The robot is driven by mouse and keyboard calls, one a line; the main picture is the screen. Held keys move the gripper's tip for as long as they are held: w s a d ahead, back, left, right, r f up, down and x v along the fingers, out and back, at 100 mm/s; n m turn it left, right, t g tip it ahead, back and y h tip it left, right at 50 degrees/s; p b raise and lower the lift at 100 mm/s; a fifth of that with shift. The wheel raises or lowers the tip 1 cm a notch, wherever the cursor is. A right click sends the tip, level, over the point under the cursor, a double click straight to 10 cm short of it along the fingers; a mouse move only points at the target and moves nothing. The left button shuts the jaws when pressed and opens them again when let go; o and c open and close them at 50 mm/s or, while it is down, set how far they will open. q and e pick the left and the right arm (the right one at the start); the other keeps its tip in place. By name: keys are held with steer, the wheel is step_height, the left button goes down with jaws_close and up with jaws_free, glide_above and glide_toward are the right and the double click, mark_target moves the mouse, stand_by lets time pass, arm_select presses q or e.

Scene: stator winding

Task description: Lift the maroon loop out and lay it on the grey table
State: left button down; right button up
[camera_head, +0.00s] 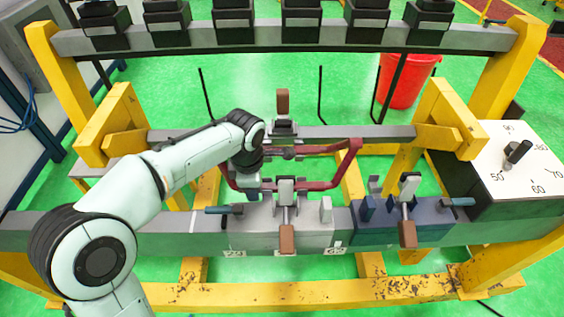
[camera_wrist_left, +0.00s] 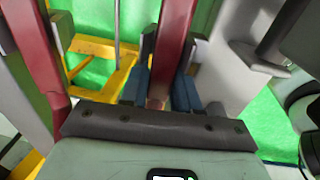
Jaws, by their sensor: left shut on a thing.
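The maroon loop (camera_head: 350,158) spans the middle of the yellow frame in the head view, between the rear grey bar and the front clamp blocks. In the left wrist view a maroon bar of it (camera_wrist_left: 173,45) runs down between the blue fingers. My left gripper (camera_head: 252,190) is shut on the loop near its left front part, beside the light grey clamp block (camera_head: 255,235). My arm hides part of the loop's left side. I cannot tell whether the loop touches the clamps. My right gripper is not in view. I cannot make out a separate grey table.
A dark blue clamp block (camera_head: 375,232) with levers stands right of the grey one. Another upright clamp (camera_head: 283,115) sits on the rear bar. A white dial panel (camera_head: 520,165) is at the right, a red bucket (camera_head: 405,82) behind. The yellow frame (camera_head: 470,100) surrounds the loop.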

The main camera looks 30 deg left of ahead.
arm_select(q)
steer(key=shift+r, duration=0.2)
steer(key=shift+s+d+r+p, duration=0.1)
steer(key=shift+s+r+p, duration=0.05)
steer(key=shift+r+p, duration=0.75)
steer(key=shift+s+d+r+p, duration=0.1)
steer(key=shift+s+r+p, duration=0.05)
steer(key=shift+r+p, duration=0.65)
steer(key=shift+r, duration=0.15)
steer(key=shift+s+d, duration=0.1)
steer(key=shift+s+d+r+b, duration=0.25)
steer(key=shift+s+d, duration=0.1)
steer(key=shift+s, duration=0.25)
steer(key=shift+s+d+r+b, duration=0.1)
steer(key=shift+s+d+r, duration=0.15)
steer(key=shift+s, duration=0.3)
